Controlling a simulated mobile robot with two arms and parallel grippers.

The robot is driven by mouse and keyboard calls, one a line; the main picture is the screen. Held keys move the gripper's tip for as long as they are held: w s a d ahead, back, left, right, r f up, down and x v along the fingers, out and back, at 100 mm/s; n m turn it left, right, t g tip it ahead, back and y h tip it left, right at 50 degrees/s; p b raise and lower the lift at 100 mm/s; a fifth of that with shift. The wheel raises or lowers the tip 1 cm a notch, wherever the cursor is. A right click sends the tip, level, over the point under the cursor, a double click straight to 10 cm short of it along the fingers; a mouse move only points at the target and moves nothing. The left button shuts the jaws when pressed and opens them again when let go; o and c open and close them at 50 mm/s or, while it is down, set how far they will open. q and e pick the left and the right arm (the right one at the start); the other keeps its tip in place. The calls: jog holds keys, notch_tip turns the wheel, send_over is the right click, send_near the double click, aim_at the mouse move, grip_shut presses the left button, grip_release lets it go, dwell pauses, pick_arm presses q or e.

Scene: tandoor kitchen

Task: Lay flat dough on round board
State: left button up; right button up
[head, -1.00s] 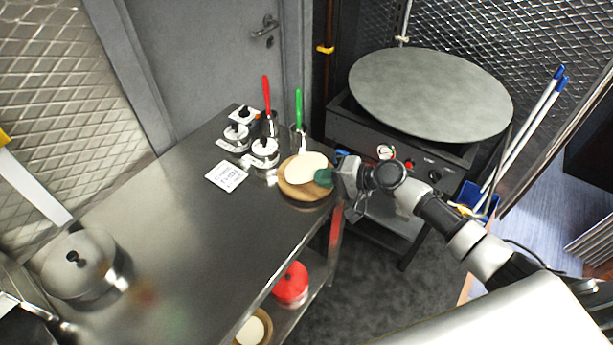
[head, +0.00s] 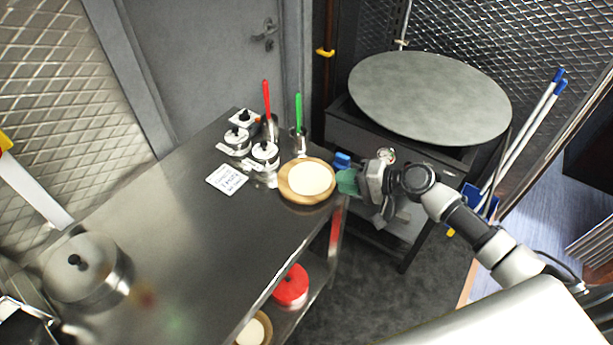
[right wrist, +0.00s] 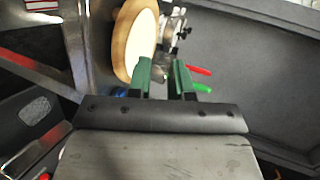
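The flat, pale round dough (head: 311,178) lies on the round wooden board (head: 289,191) at the right corner of the steel table. The board's rim shows around it. In the right wrist view the dough (right wrist: 143,42) and board (right wrist: 120,40) are just beyond my fingers. My right gripper (head: 346,181) is beside the board, to its right, and apart from the dough. In the right wrist view its green fingers (right wrist: 161,72) stand apart with nothing between them. My left gripper is not in view.
Steel canisters (head: 264,153), a red-handled tool (head: 266,97), a green-handled tool (head: 299,110) and a white card (head: 226,179) stand or lie left of the board. A large round griddle (head: 430,95) is behind my right arm. The middle of the table (head: 180,230) is clear.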

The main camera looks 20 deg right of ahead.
jog(key=shift+v, duration=1.2)
notch_tip(320, 180, up, 7)
jog(key=s+d+p, duration=0.2)
jog(key=p, duration=0.4)
jog(key=s+d+f+g+h+b, duration=0.1)
jog(key=s+d+f+h+b, duration=0.15)
jog(key=f, duration=0.85)
jog(key=s+d+f+h+b, duration=0.1)
jog(key=s+f+h, duration=0.25)
jog(key=f, duration=0.85)
jog(key=s+d+f+g+h+b, duration=0.1)
jog(key=s+d+f+h, duration=0.15)
jog(key=f, duration=0.85)
jog(key=s+a+f+n+g+h+b, duration=0.2)
jog(key=s+f+n+g+b, duration=0.15)
jog(key=s+f, duration=1)
jog(key=s+a+f+n+g, duration=0.1)
jog(key=s+a+f+n, duration=0.2)
jog(key=s, duration=0.6)
jog(key=s+a+f+n+g+b, duration=0.1)
jog(key=s+a+f+n, duration=0.2)
jog(key=s, duration=0.7)
notch_tip(320, 180, down, 3)
jog(key=a, duration=0.2)
jog(key=shift+a+r+n, duration=0.2)
jog(key=shift+a+n, duration=0.15)
